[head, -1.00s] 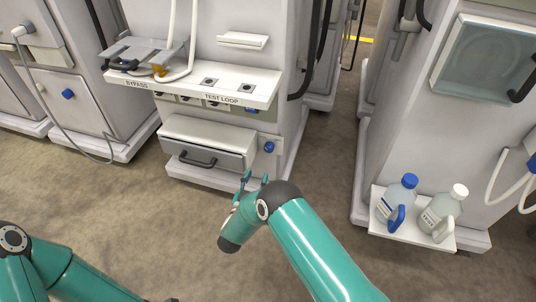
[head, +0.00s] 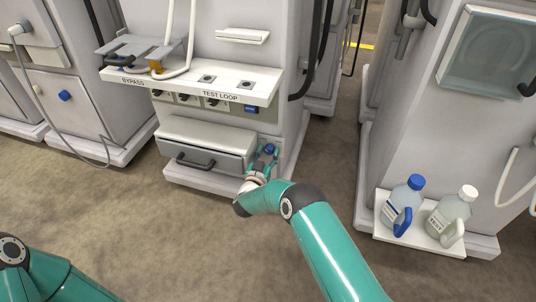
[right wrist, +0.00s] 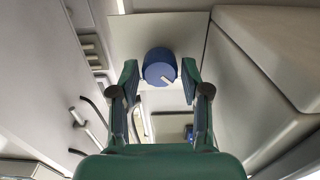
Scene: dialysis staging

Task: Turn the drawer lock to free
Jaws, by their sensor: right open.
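The drawer lock is a round blue knob (head: 270,149) on a light plate at the right of the drawer (head: 205,146) on the middle machine. In the right wrist view the knob (right wrist: 159,67) has a short white mark at its lower right. My right gripper (head: 264,156) is at the knob. In the right wrist view its two green fingers (right wrist: 160,80) are open, one on each side of the knob, with a small gap on both sides. My left gripper is out of view; only part of my left arm shows at the lower left.
The drawer has a dark handle (head: 195,162). Above it a white shelf (head: 186,82) labelled BYPASS and TEST LOOP juts out. Two bottles, one blue-capped (head: 402,205) and one white-capped (head: 450,216), stand on a ledge at right. The floor between is clear.

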